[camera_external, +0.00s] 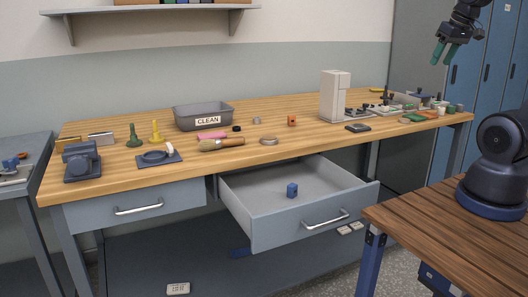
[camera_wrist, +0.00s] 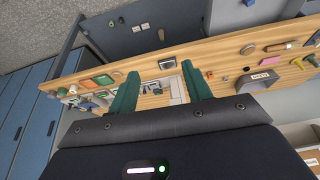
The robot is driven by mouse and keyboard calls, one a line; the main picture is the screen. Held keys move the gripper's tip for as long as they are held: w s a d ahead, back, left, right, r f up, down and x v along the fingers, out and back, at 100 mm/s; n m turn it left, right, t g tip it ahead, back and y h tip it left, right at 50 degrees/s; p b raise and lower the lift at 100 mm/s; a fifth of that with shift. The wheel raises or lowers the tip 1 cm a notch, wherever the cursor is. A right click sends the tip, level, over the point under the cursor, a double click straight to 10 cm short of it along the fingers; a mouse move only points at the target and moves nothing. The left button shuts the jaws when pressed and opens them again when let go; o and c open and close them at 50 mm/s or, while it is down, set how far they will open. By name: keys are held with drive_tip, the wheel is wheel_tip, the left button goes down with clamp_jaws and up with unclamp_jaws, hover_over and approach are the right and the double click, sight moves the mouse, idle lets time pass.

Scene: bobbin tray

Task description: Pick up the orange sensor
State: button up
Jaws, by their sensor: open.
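A small orange block (camera_external: 292,120) stands on the wooden bench, left of the white upright machine (camera_external: 334,96); it may be the orange sensor, but it is too small to be sure. My gripper (camera_external: 444,53), with green fingers, is high at the upper right, above and apart from the bench's right end. It is open and empty; the wrist view shows its spread fingers (camera_wrist: 160,88).
A grey drawer (camera_external: 262,226) stands open with a blue cube (camera_external: 292,190) inside. A grey CLEAN bin (camera_external: 203,117), a brush (camera_external: 220,144) and several small parts crowd the bench (camera_external: 250,165). A brown table (camera_external: 440,235) is at the lower right.

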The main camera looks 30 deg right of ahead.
drive_tip(key=w+r+m, duration=0.3)
drive_tip(key=w, duration=0.5)
drive_tip(key=m+g+h, duration=0.4)
drive_tip(key=m+g, duration=0.1)
drive_tip(key=m, duration=1.2)
hover_over(292, 118)
drive_tip(key=w+a, duration=0.3)
wheel_tip(292, 118, down, 25)
drive_tip(key=x, duration=0.5)
drive_tip(key=shift+s+d, duration=0.1)
drive_tip(key=shift+s, duration=0.25)
drive_tip(key=shift+s+x, duration=0.15)
drive_tip(key=shift+x, duration=1.2)
drive_tip(key=shift+s+x, duration=0.15)
drive_tip(key=shift+x, duration=1.15)
drive_tip(key=shift+c, duration=0.2)
